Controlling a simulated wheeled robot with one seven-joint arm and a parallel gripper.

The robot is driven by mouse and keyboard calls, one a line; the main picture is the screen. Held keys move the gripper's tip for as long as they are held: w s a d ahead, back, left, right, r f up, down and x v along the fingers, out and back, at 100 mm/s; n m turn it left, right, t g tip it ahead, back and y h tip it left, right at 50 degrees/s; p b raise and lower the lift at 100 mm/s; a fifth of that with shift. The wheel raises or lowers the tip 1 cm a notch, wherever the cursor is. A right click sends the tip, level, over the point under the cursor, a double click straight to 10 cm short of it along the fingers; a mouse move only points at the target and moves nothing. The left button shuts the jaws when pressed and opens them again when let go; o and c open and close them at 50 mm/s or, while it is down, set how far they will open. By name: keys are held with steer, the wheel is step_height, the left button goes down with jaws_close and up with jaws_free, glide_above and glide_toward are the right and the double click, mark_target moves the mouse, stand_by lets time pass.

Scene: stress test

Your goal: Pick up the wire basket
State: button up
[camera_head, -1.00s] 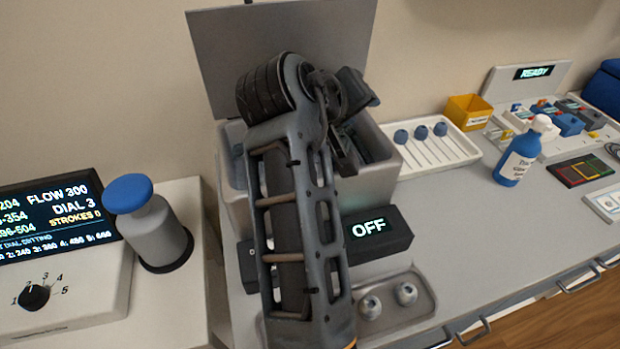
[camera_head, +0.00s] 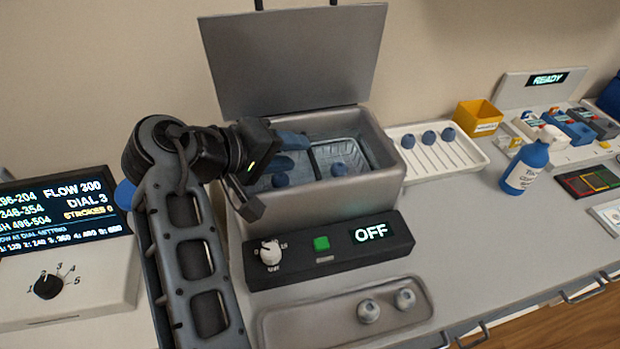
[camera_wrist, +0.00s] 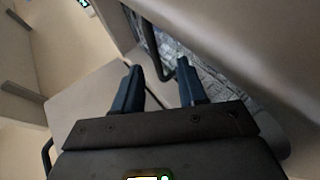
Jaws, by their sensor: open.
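The wire basket (camera_head: 352,152) sits inside the grey open-lidded tank (camera_head: 372,185). I cannot tell whether the fingers touch the bar. My gripper and wrist hide the tank's left side.
The raised lid (camera_head: 295,60) stands behind the tank. A control box (camera_head: 330,262) reading OFF is in front, with a shallow tray (camera_head: 300,322) before it. A white rack (camera_head: 440,165), yellow bin (camera_head: 478,117) and blue bottle (camera_head: 526,168) stand right. A dial unit (camera_head: 60,250) is left.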

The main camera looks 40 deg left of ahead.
steer(key=p+x, duration=0.1)
steer(key=x, duration=0.4)
steer(key=shift+w+d, duration=0.1)
steer(key=shift+w, duration=0.1)
steer(key=shift+c, duration=0.4)
steer(key=shift+r, duration=0.1)
jaws_close()
